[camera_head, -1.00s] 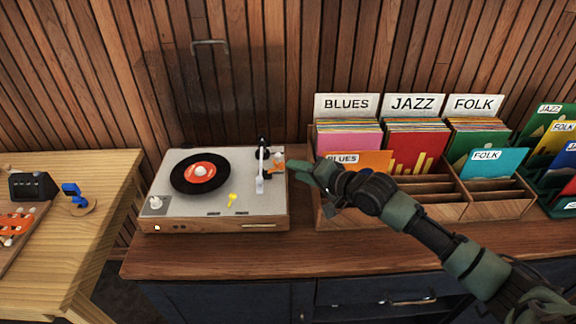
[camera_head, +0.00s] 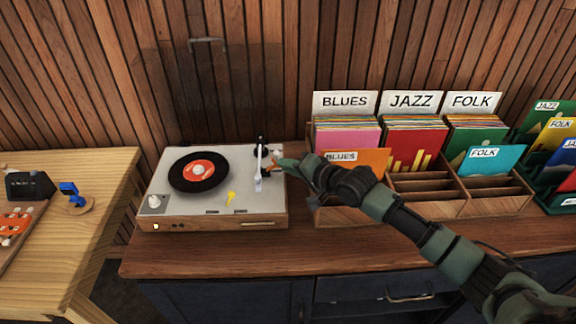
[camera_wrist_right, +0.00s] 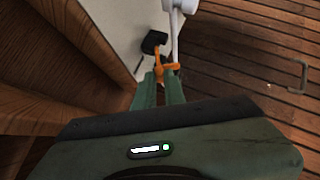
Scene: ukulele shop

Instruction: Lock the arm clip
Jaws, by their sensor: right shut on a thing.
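The record player (camera_head: 215,207) stands on the wooden cabinet with a black record (camera_head: 197,170) with an orange label on its platter. Its white tonearm (camera_head: 259,165) lies at the right of the deck, clear of the record. The orange arm clip (camera_head: 271,169) is beside the tonearm; in the right wrist view the clip (camera_wrist_right: 161,70) reaches from my fingertips toward the white tonearm (camera_wrist_right: 175,35). My right gripper (camera_head: 281,166) is shut on the clip, and its green fingers show in the wrist view (camera_wrist_right: 160,88). Whether the clip is latched cannot be told. My left gripper is not in view.
A wooden record crate (camera_head: 430,205) with Blues, Jazz and Folk sleeves stands just right of the player, under my right arm. A yellow piece (camera_head: 231,197) lies on the deck. A light wooden table (camera_head: 85,230) is at the left. The cabinet top in front is clear.

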